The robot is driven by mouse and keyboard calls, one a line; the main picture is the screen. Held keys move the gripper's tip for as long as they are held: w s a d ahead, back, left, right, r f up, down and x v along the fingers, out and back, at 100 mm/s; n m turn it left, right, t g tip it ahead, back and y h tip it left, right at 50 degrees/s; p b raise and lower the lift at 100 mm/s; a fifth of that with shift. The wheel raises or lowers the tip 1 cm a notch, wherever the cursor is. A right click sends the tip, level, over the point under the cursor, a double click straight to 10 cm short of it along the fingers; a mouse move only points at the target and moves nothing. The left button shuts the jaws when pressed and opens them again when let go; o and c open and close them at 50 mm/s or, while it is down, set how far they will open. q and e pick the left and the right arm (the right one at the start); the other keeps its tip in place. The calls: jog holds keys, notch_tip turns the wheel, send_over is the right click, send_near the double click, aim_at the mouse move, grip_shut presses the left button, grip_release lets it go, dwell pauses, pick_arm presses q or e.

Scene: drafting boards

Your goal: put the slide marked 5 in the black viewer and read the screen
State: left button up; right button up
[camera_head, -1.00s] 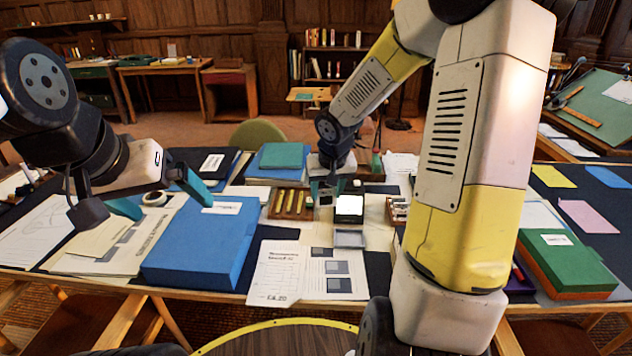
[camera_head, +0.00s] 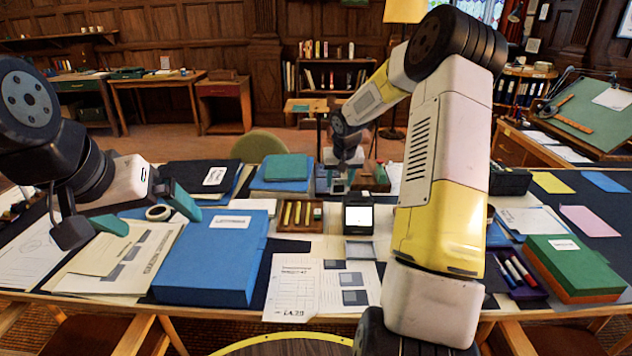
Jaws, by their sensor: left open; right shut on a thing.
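The black viewer (camera_head: 359,214) stands upright on the table near the middle, with a bright white screen on its front. No writing can be read on it. My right gripper (camera_head: 338,186) is just behind and to the left of the viewer. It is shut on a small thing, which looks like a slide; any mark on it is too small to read. A brown tray (camera_head: 277,226) with several yellowish pieces lies to the left of the viewer. My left gripper (camera_head: 150,212) is open and empty above the papers left of the blue box.
A printed sheet (camera_head: 292,286) and a small grey pad (camera_head: 360,251) lie in front of the viewer. A green box (camera_head: 572,264) and a pen tray (camera_head: 522,276) are at the right.

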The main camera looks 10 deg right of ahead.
jog(key=m, duration=0.1)
send_near(358, 199)
jog(key=shift+w+r+h, duration=0.15)
jog(key=shift+w+r, duration=0.05)
jog(key=shift+w, duration=0.3)
jog(key=shift+w+r+h, duration=0.15)
jog(key=shift+w+r, duration=0.05)
jog(key=shift+w, duration=0.3)
jog(key=shift+f, duration=3.1)
jog(key=o, duration=1.4)
jog(key=shift+c, duration=0.2)
jog(key=shift+r, duration=0.1)
jog(key=v, duration=0.7)
jog(key=shift+r, duration=0.3)
jog(key=shift+s+r, duration=0.1)
